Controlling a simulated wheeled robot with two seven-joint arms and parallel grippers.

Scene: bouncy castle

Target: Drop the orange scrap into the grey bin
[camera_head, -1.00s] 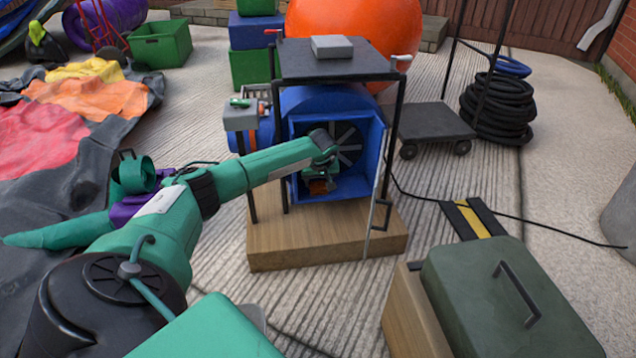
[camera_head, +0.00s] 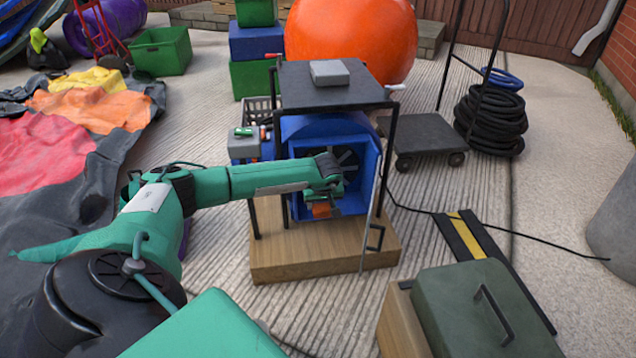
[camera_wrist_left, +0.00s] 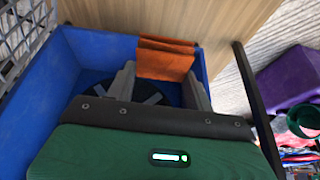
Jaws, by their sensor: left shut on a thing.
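The orange scrap (camera_head: 321,210) is a small folded piece of orange cloth. My left gripper (camera_head: 323,200) is shut on it, at the front opening of the blue blower (camera_head: 374,180). In the left wrist view the scrap (camera_wrist_left: 166,62) sits between the two grey fingertips (camera_wrist_left: 160,82), with the blower's blue wall and dark fan behind. A grey rounded body that looks like the grey bin (camera_head: 615,215) stands at the right edge of the head view, partly cut off. Its opening is not visible. My right gripper is not in view.
The blower stands on a wooden base (camera_head: 330,262) under a black-topped frame (camera_head: 335,85), with a thin panel upright at its right. A green-lidded box (camera_head: 490,310) is at front right.

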